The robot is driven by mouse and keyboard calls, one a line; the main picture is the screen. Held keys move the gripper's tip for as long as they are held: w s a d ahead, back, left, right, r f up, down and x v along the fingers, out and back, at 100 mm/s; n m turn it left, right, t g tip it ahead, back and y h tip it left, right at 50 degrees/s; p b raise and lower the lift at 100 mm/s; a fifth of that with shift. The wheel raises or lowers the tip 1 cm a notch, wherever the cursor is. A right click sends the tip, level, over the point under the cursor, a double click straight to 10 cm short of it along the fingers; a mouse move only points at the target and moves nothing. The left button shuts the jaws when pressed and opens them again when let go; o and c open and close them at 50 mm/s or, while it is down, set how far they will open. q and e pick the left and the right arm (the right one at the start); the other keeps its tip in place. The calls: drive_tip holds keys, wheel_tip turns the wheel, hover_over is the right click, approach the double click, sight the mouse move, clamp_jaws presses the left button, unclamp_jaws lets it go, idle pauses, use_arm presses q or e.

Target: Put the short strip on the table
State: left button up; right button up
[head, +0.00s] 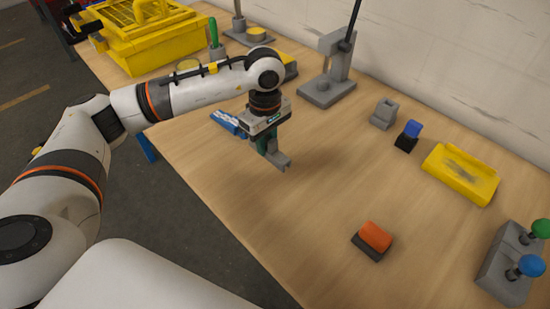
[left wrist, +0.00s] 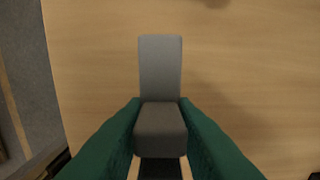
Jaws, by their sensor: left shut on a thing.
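My left gripper (head: 272,150) is over the front middle of the wooden table, pointing down. In the left wrist view its green fingers (left wrist: 160,125) are shut on a short grey strip (left wrist: 160,65). In the head view the strip (head: 281,162) sticks out just below the fingertips. It appears to be above the tabletop (head: 300,220), with a shadow to its right; the gap is hard to judge. My right gripper is not in view.
An orange-and-dark block (head: 373,240) lies at the front right. A yellow tray (head: 460,175), a blue-and-black block (head: 408,136), a grey holder (head: 384,114) and a lever press (head: 328,82) stand farther back. A blue object (head: 228,121) lies left of the gripper. The table's middle is clear.

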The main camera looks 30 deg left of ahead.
use_arm(q)
wheel_tip(320, 180, down, 2)
drive_tip(key=shift+f, duration=0.2)
wheel_tip(320, 180, down, 4)
drive_tip(key=shift+f, duration=0.25)
drive_tip(key=o, duration=1)
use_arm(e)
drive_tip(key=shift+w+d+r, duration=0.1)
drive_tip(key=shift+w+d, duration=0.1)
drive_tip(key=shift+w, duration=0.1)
use_arm(q)
drive_tip(key=shift+r+p, duration=0.3)
drive_tip(key=shift+r, duration=0.05)
wheel_tip(320, 180, up, 12)
drive_tip(key=shift+f+b, duration=0.1)
drive_tip(key=shift+b, duration=0.25)
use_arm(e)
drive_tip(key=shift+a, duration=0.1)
